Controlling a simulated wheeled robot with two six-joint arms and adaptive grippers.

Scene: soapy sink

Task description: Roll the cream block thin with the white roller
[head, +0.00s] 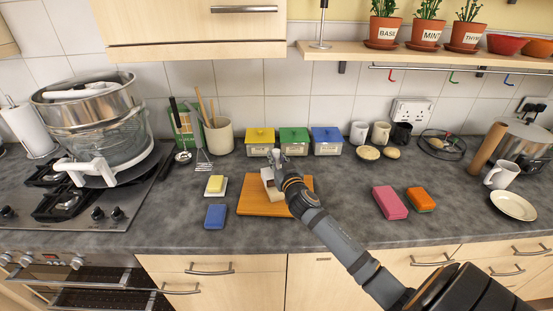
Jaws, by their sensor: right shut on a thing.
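A wooden board (247,207) lies on the counter near its front edge. My right gripper (277,160) is over the board, shut on the white roller (268,178). The roller lies lengthwise from back to front, partly covered by the gripper and arm. My left gripper is not in view.
A yellow block on a white dish (215,187) and a blue block (215,216) lie left of the board. Pink (389,203) and orange (420,200) blocks lie to the right. Yellow, green and blue boxes (294,143) stand behind. A hob with stacked pots (95,115) is at left.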

